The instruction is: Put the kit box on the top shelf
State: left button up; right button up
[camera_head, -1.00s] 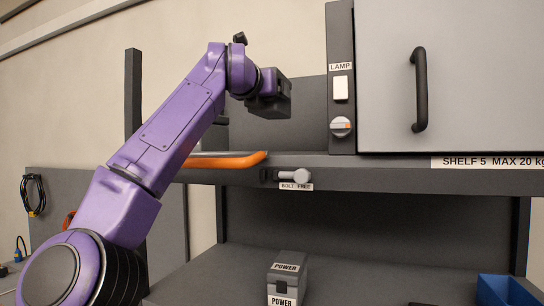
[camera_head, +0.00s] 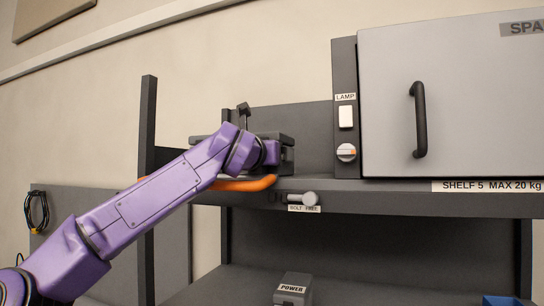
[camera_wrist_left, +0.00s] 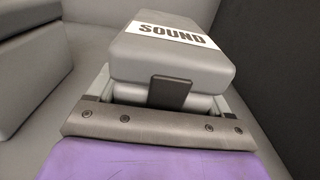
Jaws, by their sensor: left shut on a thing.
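A grey kit box (camera_wrist_left: 175,60) with a white SOUND label and a dark front latch fills the middle of the left wrist view. My left gripper (camera_wrist_left: 160,95) is shut on it, with a finger along each side. In the head view my left gripper (camera_head: 277,152) is at the left part of the shelf marked SHELF 5 (camera_head: 390,198), just above its front edge. The dark grey box there is partly hidden by my purple wrist. I cannot tell whether its underside touches the shelf. My right gripper is not in view.
A grey cabinet (camera_head: 470,90) with a black handle stands on the shelf at right, beside a lamp switch panel (camera_head: 345,120). An orange handle (camera_head: 245,184) and a bolt knob (camera_head: 308,198) are at the shelf front. A POWER box (camera_head: 292,289) stands below. Another grey block (camera_wrist_left: 30,75) is beside the held box.

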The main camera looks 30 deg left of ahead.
pick_arm(q)
jog(key=shift+s+r, duration=0.15)
jog(key=shift+s, duration=0.45)
jog(key=shift+s+a, duration=0.1)
jog(key=shift+s, duration=0.25)
jog(key=o, duration=1.2)
jog(key=shift+w+f, duration=0.1)
jog(key=shift+f, duration=0.1)
jog(key=o, duration=0.4)
jog(key=shift+w, duration=0.35)
jog(key=shift+w+f, duration=0.15)
jog(key=shift+w, duration=0.1)
jog(key=shift+s+r, duration=0.15)
jog(key=shift+r, duration=0.15)
jog(key=b+v, duration=0.6)
jog(key=v, duration=0.6)
jog(key=shift+s, duration=0.1)
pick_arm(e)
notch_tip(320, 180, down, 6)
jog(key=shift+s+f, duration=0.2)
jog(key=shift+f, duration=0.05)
